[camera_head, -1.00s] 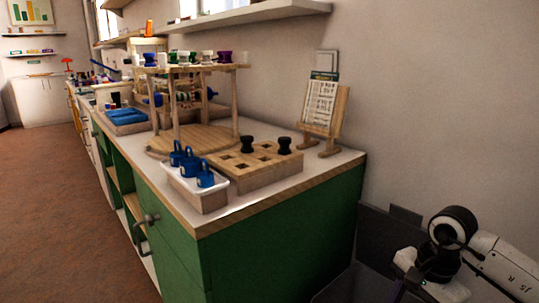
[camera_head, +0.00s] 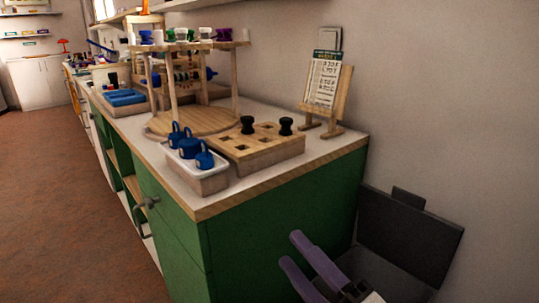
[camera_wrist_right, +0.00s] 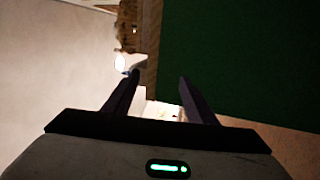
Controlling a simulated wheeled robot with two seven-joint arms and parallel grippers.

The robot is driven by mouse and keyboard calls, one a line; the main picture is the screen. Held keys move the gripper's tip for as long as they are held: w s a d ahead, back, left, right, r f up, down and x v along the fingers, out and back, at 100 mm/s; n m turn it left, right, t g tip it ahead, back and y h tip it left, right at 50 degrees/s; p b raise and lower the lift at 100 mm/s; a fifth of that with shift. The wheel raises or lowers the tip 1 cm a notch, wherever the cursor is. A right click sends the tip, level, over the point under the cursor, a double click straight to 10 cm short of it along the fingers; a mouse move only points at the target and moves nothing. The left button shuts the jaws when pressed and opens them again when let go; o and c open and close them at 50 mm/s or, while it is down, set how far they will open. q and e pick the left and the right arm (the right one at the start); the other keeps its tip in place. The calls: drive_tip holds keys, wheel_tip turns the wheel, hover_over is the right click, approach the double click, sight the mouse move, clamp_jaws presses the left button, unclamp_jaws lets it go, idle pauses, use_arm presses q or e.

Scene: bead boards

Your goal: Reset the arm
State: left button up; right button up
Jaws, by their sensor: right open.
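My right gripper (camera_head: 291,249) is at the lower right of the head view, in front of the green end of the counter. Its two purple-grey fingers are apart, with nothing between them. In the right wrist view the same open fingers (camera_wrist_right: 159,77) point up the picture, past the wooden counter edge and a green panel. My left gripper is not in view.
The green counter (camera_head: 280,225) carries a white tray (camera_head: 208,184) of blue weights, a wooden block (camera_head: 262,160) with square holes and black knobs, a wooden stand (camera_head: 236,90) and a card easel (camera_head: 325,90). A dark grey bin (camera_head: 410,230) stands right of the counter.

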drive_tip(key=s+d+f+m+g+h, duration=0.2)
drive_tip(key=d+f+m+h, duration=0.15)
drive_tip(key=f+m, duration=0.45)
drive_tip(key=s+d+f+m+g+h, duration=0.1)
drive_tip(key=s+d+f+m+h, duration=0.2)
drive_tip(key=f+m+h, duration=0.35)
drive_tip(key=s+f+m+g+y, duration=0.2)
drive_tip(key=s+f+m+g, duration=0.5)
drive_tip(key=s+f, duration=0.5)
use_arm(q)
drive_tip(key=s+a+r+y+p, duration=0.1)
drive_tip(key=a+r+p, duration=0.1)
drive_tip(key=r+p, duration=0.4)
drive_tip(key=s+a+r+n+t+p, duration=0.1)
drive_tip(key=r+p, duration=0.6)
drive_tip(key=p, duration=0.9)
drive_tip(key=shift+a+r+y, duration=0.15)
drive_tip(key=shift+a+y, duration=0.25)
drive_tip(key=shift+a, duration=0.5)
use_arm(e)
drive_tip(key=s+d+r+t+h, duration=0.1)
drive_tip(key=d+r, duration=0.1)
drive_tip(key=r, duration=0.5)
drive_tip(key=s+d+r+h, duration=0.1)
drive_tip(key=d+r, duration=0.1)
drive_tip(key=r, duration=0.5)
drive_tip(key=shift+r+m+t, duration=0.25)
drive_tip(key=shift+m+t, duration=0.15)
drive_tip(key=shift+m, duration=0.05)
